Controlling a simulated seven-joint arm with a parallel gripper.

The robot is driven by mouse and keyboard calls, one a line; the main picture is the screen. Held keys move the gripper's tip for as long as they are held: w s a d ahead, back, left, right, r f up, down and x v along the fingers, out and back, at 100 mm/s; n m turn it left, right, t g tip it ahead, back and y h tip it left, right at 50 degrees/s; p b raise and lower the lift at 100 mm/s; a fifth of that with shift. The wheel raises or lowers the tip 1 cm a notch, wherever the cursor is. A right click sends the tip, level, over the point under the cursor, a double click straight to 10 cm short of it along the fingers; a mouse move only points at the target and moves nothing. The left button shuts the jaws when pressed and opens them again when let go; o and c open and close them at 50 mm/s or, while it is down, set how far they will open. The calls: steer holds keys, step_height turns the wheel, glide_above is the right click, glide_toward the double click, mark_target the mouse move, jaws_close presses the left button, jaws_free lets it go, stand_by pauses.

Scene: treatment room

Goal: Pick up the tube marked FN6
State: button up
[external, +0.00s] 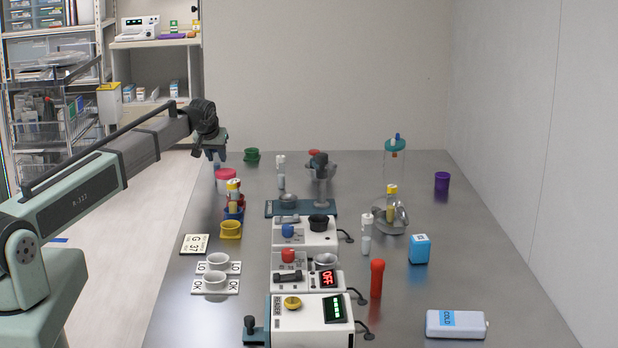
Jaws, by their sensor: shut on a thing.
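My gripper (215,156) is at the far left part of the metal table, above and just behind a pink-lidded container (226,176). It is shut on a small bluish thing, mostly hidden by the fingers; I cannot tell if it is a tube. No FN6 mark is readable. White-capped tubes stand at the back (281,172) and right of centre (366,235). A red tube (376,279) stands at the front right.
White devices (310,312) with knobs and displays line the middle. A teal-lidded clear jar (395,165), a blue box (419,249) and a cold pack (455,323) are at the right.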

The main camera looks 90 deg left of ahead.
steer(key=shift+c, duration=0.9)
